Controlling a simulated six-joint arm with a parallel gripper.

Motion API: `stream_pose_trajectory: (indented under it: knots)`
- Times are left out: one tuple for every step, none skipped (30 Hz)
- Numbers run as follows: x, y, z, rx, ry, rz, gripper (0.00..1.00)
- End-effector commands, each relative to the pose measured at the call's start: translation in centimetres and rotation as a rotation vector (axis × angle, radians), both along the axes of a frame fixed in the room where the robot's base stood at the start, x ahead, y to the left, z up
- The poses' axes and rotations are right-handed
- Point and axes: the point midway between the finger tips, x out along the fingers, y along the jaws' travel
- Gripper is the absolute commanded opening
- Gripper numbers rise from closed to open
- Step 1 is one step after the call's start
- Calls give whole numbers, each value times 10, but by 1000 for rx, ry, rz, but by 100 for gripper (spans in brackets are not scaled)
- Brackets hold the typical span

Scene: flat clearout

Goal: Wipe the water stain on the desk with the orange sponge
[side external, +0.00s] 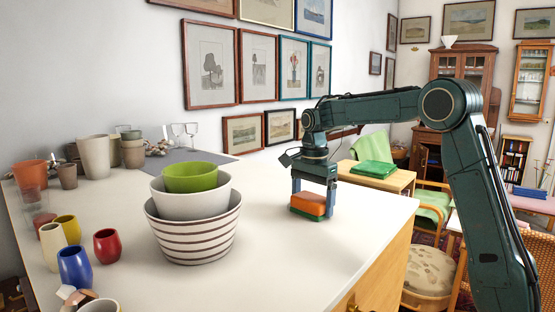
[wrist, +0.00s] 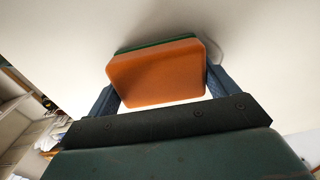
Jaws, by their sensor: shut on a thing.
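The orange sponge (side external: 308,204) has a green layer on its underside. It is between the two fingers of my gripper (side external: 313,195), which is shut on it, over the right part of the white desk (side external: 290,250). The green side faces down, on or just above the desktop; I cannot tell which. In the wrist view the sponge (wrist: 155,75) fills the space between the fingers. A faint, pale curved mark, possibly the water stain (wrist: 217,48), shows just beyond the sponge's right corner. The rest of it may be hidden under the sponge. I cannot make out a stain in the side view.
A stack of bowls (side external: 193,235), green on top, stands left of the sponge. Several cups, including a blue one (side external: 75,267) and a red one (side external: 107,246), stand at the left. Glasses (side external: 185,133) stand at the back. The desktop around the sponge is clear.

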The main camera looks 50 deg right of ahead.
Motion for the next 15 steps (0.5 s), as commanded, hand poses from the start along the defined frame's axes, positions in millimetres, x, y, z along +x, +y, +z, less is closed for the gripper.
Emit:
stream_pose_trajectory:
  knots:
    - [5,0,-1,0,0,1,65]
    - [8,0,-1,0,1,1,65]
    - [12,0,-1,0,0,1,65]
    - [15,0,-1,0,-1,1,65]
    - [17,0,-1,0,-1,1,65]
    - [21,0,-1,0,0,2,65]
    - [23,0,-1,0,0,2,65]
    - [26,0,-1,0,0,2,65]
    - [30,0,-1,0,0,2,65]
    - [33,0,-1,0,0,2,65]
    - [36,0,-1,0,-1,2,65]
    - [39,0,-1,0,-1,2,65]
    - [42,0,-1,0,0,2,65]
    - [44,0,-1,0,0,2,65]
    - [48,0,-1,0,-1,1,65]
